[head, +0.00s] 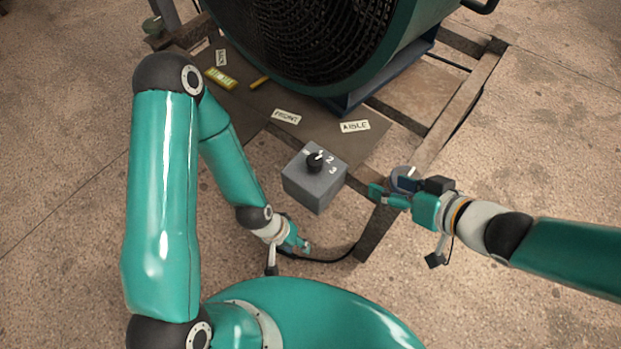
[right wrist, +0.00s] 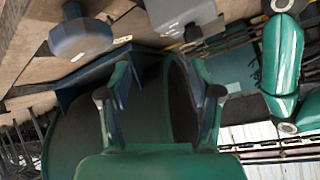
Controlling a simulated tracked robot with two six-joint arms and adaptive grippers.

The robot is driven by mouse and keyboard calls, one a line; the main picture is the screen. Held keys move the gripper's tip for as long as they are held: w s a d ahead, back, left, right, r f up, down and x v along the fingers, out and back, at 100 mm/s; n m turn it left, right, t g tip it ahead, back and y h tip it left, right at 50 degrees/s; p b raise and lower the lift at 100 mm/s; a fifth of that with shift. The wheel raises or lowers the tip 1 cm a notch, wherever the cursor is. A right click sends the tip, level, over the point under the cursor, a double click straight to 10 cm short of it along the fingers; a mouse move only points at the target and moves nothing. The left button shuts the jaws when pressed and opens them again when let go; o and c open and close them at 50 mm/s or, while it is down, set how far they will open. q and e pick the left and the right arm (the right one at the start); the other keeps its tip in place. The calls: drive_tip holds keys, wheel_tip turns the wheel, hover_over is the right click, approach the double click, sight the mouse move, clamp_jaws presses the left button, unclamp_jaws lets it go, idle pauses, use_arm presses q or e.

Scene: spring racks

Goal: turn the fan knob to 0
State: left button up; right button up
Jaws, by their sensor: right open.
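The fan knob (head: 314,162) is a small black knob on top of a grey control box (head: 312,190), with white numerals around it. 2 and 3 are readable to its right; I cannot tell exactly which mark it points at. My right gripper (head: 374,193) is open, to the right of the box and apart from it. In the right wrist view its two fingers (right wrist: 160,85) are spread with nothing held between them. A grey box (right wrist: 182,12) shows at that view's top edge. My left gripper (head: 303,246) is low, in front of the box; its jaws are too small to read.
The large fan (head: 310,40) stands behind the box on a wooden pallet (head: 455,112). Paper labels (head: 287,117) and a yellow item (head: 220,79) lie on the dark board. A round grey object (head: 402,173) is beside my right gripper. A black cable (head: 325,259) runs below the box.

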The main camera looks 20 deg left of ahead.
sight(320, 164)
drive_tip(key=s+a+n+t+y+b, duration=0.1)
drive_tip(key=s+a+n+y+b, duration=0.3)
drive_tip(key=b, duration=0.6)
drive_tip(key=shift+n+h, duration=0.3)
drive_tip(key=shift+h, duration=0.4)
drive_tip(key=b+x, duration=0.4)
drive_tip(key=x, duration=0.3)
drive_tip(key=w+b+x, duration=0.1)
drive_tip(key=b+x, duration=0.4)
drive_tip(key=x, duration=0.3)
drive_tip(key=shift+d+r, duration=0.2)
drive_tip(key=shift+d, duration=0.05)
drive_tip(key=shift+w+a+f, duration=0.1)
drive_tip(key=shift+w+a, duration=0.3)
drive_tip(key=shift+a, duration=0.15)
use_arm(q)
wheel_tip(320, 164, down, 22)
drive_tip(key=shift+f, duration=0.2)
